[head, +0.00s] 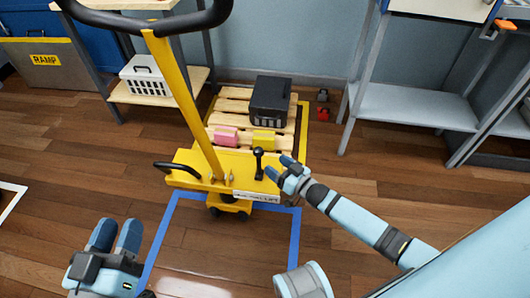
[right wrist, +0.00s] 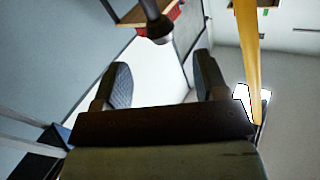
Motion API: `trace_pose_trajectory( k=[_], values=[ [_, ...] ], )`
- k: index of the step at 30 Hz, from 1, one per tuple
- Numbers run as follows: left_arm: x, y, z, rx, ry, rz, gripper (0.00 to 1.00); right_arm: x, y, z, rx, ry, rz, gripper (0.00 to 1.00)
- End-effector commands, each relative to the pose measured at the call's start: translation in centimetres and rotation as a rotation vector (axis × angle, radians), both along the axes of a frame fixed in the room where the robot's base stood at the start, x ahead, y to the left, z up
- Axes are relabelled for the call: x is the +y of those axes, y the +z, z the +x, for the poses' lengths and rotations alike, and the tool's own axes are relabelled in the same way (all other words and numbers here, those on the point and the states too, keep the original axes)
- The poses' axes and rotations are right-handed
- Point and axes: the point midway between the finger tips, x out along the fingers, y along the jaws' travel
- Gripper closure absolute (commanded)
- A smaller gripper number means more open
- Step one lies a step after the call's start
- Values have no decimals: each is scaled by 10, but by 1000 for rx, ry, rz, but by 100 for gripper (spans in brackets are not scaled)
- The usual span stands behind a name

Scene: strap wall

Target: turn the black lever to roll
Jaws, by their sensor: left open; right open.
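The black lever (head: 258,163) stands on the yellow deck of a pallet truck (head: 190,170), with a round knob on top. A white label strip (head: 256,196) lies below it; its small text is mostly unreadable. My right gripper (head: 279,167) is open just to the right of the lever, apart from it in the head view. In the right wrist view, a dark rounded knob (right wrist: 158,28), likely the lever's, shows ahead between the two spread fingers (right wrist: 163,80). My left gripper (head: 117,235) is open and empty at the lower left, away from the truck.
The truck's yellow pole and black handle (head: 150,22) rise left of the lever. Behind is a wooden pallet (head: 234,105) with a black crate (head: 270,98), a pink box (head: 226,136) and a yellow box (head: 264,139). A shelf (head: 415,104) stands right. Blue tape marks the floor.

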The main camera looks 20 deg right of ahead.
Motion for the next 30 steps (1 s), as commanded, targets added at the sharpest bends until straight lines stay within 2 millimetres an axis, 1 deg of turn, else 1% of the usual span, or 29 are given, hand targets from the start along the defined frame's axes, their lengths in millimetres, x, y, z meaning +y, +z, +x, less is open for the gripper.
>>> trace_pose_trajectory(
  k=[1, 3, 6, 10, 14, 30],
  values=[
    [0, 8, 0, -11, 4, -6, 57, -5, 2, -11, 4, -1, -3, 34],
    [1, 13, -1, -28, 10, -15, 57, -10, 2, -23, 3, 0, -2, 34],
    [1, 19, -1, -47, 16, -23, 57, -15, 1, -36, 2, -1, -2, 34],
    [2, 22, -1, -61, 21, -30, 57, -19, 0, -46, 1, -1, -1, 34],
    [2, 23, -1, -67, 22, -32, 57, -20, -1, -49, 1, -1, -1, 34],
    [2, 23, -1, -66, 22, -31, 57, -20, -1, -49, 1, 0, -1, 34]
  ],
)
